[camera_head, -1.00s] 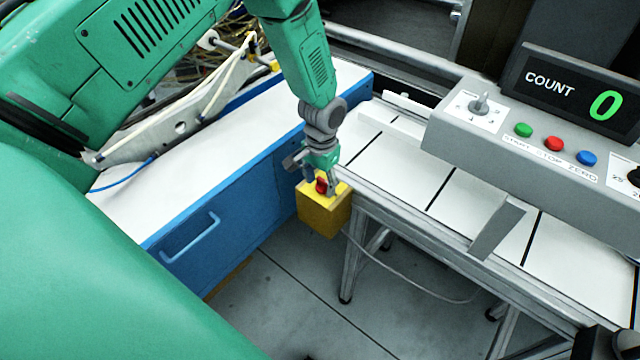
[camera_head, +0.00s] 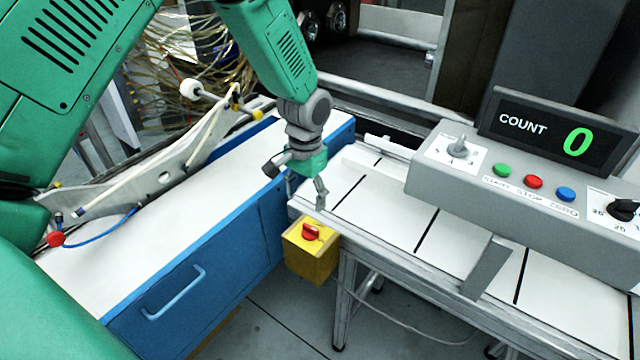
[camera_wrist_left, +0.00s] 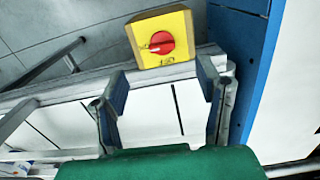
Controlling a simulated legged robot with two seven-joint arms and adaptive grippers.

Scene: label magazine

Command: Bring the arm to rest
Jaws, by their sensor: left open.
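My left gripper (camera_head: 319,196) hangs over the left end of the white conveyor table, above and just behind the yellow switch box. In the left wrist view my left gripper (camera_wrist_left: 160,88) has its two fingers wide apart with nothing between them. The yellow box (camera_head: 312,262) with a red rotary knob (camera_head: 311,232) is fixed at the table's end. In the left wrist view the yellow box (camera_wrist_left: 178,22) and its red knob (camera_wrist_left: 161,43) lie beyond the fingertips, apart from them. My right gripper is not clearly seen.
A blue cabinet (camera_head: 225,262) with a white top stands to the left. A grey control panel (camera_head: 430,178) with green, red and blue buttons and a display (camera_head: 545,130) reading COUNT 0 stands at the right. A metal plate (camera_head: 487,268) sticks up at the table's front edge.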

